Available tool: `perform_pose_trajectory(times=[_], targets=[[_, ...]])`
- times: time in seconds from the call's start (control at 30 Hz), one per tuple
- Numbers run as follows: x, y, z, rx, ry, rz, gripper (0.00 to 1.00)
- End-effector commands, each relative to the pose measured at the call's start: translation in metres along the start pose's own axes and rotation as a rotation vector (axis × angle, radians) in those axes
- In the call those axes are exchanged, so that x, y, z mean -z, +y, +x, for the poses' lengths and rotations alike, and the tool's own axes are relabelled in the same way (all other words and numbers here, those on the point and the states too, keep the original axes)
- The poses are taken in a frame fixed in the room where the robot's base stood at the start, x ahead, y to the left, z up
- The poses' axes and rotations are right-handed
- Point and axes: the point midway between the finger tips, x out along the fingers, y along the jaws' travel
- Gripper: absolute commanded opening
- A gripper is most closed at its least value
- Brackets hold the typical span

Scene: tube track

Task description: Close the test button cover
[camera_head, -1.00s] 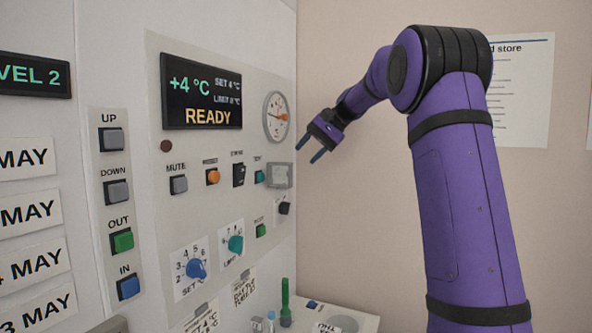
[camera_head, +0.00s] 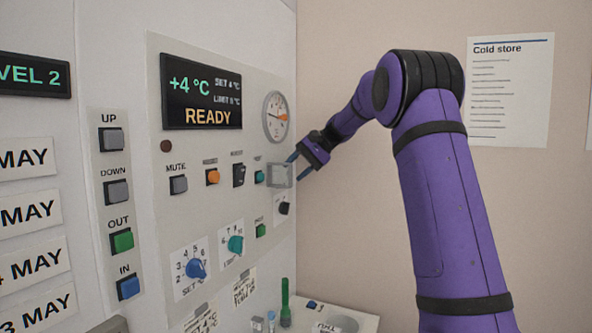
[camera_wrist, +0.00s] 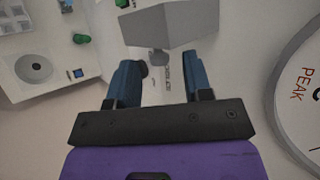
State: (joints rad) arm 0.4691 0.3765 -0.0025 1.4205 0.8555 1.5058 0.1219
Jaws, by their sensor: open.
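The test button is the small teal button (camera_head: 259,177) on the right part of the panel; its label is too small to read surely. A grey box-like cover (camera_head: 279,175) stands out from the panel just right of it, swung open to the side. In the wrist view the cover (camera_wrist: 172,25) is large, just beyond my fingertips. My gripper (camera_head: 296,167) is open and empty, with blue fingertips at the cover's outer right side. It also shows in the wrist view (camera_wrist: 161,62). I cannot tell whether a finger touches the cover.
A round gauge (camera_head: 276,116) sits above the cover, and its edge looms at the right of the wrist view. A dark knob (camera_head: 284,208) is just below the cover.

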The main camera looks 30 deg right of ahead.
Motion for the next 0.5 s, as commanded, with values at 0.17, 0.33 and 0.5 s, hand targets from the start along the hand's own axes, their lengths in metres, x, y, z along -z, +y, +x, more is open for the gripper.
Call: perform_pose_trajectory(times=[0.17, 0.33, 0.5], targets=[[-0.0002, 0.0000, 0.0018, 0.000, 0.000, 0.000, 0.46], [-0.0002, 0.0000, 0.0016, 0.000, 0.000, 0.000, 0.30], [-0.0002, 0.0000, 0.0015, 0.000, 0.000, 0.000, 0.00]])
